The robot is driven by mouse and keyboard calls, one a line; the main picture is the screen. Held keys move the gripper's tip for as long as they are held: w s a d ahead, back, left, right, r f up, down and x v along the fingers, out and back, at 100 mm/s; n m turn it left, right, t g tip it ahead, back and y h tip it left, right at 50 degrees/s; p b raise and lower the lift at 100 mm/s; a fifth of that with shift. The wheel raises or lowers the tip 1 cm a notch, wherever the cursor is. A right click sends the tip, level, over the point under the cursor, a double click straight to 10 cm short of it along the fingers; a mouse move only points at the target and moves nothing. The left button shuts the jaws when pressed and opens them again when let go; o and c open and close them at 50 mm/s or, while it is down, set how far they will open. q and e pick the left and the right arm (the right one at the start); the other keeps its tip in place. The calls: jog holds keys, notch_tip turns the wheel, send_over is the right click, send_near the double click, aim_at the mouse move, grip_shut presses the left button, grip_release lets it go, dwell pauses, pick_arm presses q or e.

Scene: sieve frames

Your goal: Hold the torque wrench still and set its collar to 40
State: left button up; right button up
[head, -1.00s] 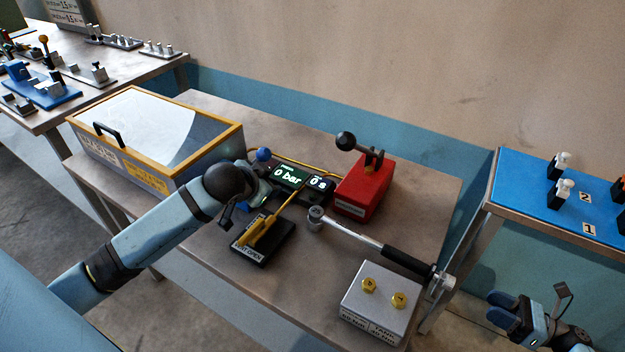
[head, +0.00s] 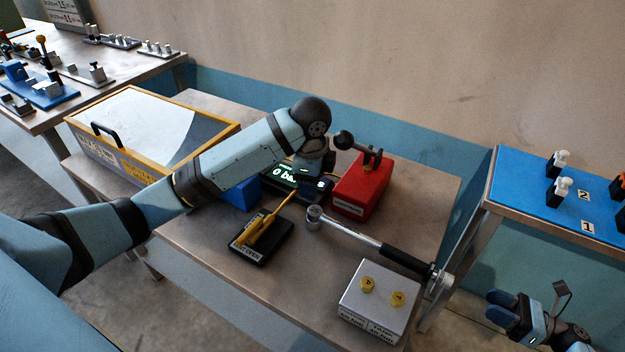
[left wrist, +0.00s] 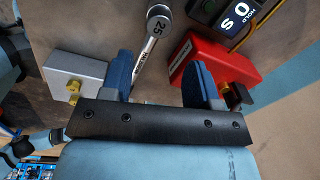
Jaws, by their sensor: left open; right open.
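The torque wrench (head: 350,234) lies on the table, its round head (head: 314,217) at the left and black grip (head: 403,261) at the right. A silver part (head: 439,282) sits at the grip's end; I cannot read a setting there. The left wrist view shows the wrench head (left wrist: 159,14) marked 25 and its silver shaft. My left gripper (left wrist: 160,80) is open and empty; the shaft shows between its fingers, apparently beyond them, and its palm hides the grip. In the head view its fingers are largely hidden near the display. My right gripper (head: 499,307) is open and empty, right of the wrench.
A red box (head: 361,190) with a ball lever stands behind the wrench. A display (head: 290,180), partly covered by my arm, and a yellow-lever valve block (head: 262,240) lie left. A silver block (head: 375,300) with yellow knobs stands in front. A lidded case (head: 150,135) fills the left.

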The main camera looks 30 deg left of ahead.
aim_at(313, 217)
pick_arm(q)
jog(key=f, duration=1.3)
jog(key=shift+w+a+f, duration=0.2)
jog(key=shift+w+f, duration=0.15)
jog(key=shift+c, duration=0.2)
grip_shut()
dwell(0.8)
